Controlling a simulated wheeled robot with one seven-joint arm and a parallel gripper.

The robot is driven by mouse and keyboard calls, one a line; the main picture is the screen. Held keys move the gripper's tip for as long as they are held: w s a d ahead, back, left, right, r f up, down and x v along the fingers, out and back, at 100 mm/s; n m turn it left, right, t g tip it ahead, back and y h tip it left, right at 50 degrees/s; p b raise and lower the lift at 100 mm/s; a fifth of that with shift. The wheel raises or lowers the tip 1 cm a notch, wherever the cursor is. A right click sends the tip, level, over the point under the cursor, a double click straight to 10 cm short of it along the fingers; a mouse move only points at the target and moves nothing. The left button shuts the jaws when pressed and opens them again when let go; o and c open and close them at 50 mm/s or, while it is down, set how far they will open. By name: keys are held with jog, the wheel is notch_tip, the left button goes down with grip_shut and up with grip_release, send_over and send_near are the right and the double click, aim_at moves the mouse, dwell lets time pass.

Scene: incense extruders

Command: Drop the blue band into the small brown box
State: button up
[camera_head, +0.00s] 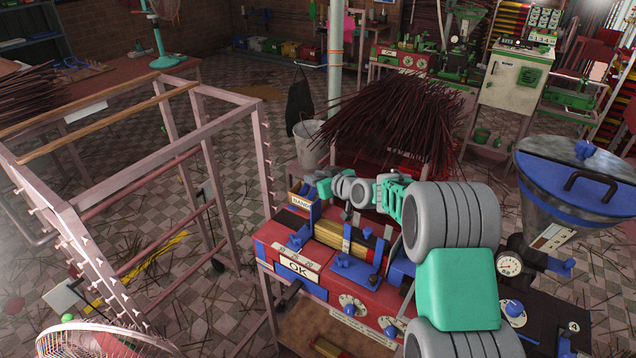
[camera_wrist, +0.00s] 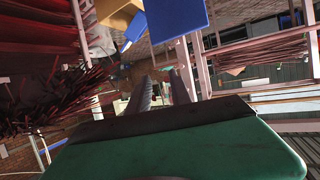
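A small brown box (camera_head: 300,203) with a label that seems to read "BAND" stands at the back left of the red machine. In the wrist view a tan-brown box (camera_wrist: 115,12), apparently the same one, shows at the top edge, beyond the fingers. My gripper (camera_wrist: 163,77) has its two dark fingers apart, with background visible between them and nothing seen held. In the head view my gripper's end is close to the small box, but its fingertips are too small to make out. I cannot pick out the blue band with certainty in either view.
The red machine (camera_head: 340,272) carries blue clamps, knobs and an "OK" plate under my arm. A hopper with a blue lid (camera_head: 570,180) stands at the right. Dark incense sticks (camera_head: 395,115) fan out behind. A pinkish metal rack (camera_head: 75,215) stands at the left.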

jog(key=s+d+r+m+g+h, duration=0.1)
jog(key=s+d+r+h, duration=0.2)
jog(key=s, duration=0.5)
jog(key=s+d+r+m+g+h, duration=0.1)
jog(key=s+d+r+g, duration=0.2)
jog(key=s, duration=0.5)
jog(key=s+d+m+g+h, duration=0.1)
jog(key=s+d, duration=0.3)
jog(key=s, duration=0.9)
jog(key=s+d+m+g+h, duration=0.2)
jog(key=s+d+m, duration=0.1)
jog(key=s, duration=0.9)
jog(key=shift+s+d+f+m+h, duration=0.3)
jog(key=shift+s+d+m, duration=0.1)
jog(key=shift+d, duration=0.45)
jog(key=shift+r, duration=0.1)
